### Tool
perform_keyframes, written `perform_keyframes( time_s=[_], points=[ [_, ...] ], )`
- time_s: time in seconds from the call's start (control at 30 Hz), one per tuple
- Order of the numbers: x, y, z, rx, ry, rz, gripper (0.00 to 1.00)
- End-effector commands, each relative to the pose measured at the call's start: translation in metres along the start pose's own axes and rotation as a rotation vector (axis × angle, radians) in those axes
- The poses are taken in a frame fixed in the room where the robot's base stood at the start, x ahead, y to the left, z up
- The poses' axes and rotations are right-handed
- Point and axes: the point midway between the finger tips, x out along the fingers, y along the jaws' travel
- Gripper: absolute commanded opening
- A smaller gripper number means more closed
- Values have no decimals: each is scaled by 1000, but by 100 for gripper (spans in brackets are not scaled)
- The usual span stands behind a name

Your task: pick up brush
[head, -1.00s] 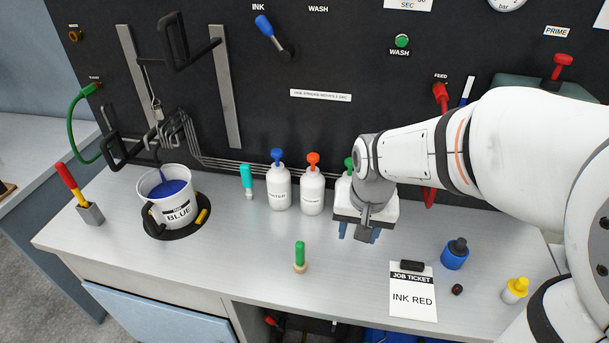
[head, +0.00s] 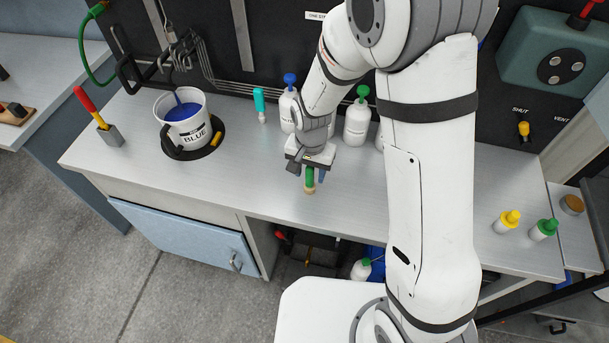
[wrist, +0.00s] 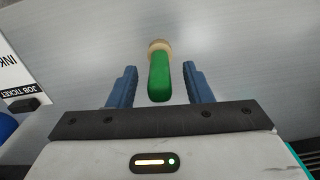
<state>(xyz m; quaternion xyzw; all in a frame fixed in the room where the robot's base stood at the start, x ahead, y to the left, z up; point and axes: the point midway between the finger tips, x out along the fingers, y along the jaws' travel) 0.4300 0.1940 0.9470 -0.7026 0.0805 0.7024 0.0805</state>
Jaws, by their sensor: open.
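The brush (head: 310,182) has a green handle and a pale tan end, and it is on the grey counter near its front edge. My gripper (head: 307,173) is open right at the brush, with blue fingers on either side of the green handle. In the wrist view the brush (wrist: 159,78) lies between the two open fingers (wrist: 159,72), with a gap on each side. Its tan end reaches beyond the fingertips. Whether its tan end rests on the counter is hard to tell.
A white bucket of blue ink (head: 186,122) sits on a black ring at the left. A red-handled tool (head: 93,105) stands in a grey holder. A teal tool (head: 259,104) and white bottles (head: 356,124) stand behind. The counter left of the brush is clear.

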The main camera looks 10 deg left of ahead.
Motion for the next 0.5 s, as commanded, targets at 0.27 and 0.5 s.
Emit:
perform_keyframes(
  time_s=[0.27, 0.5],
  points=[
    [28, 0, 0, 1, -1, 1, 45],
    [30, 0, -1, 1, 1, -1, 45]
  ],
)
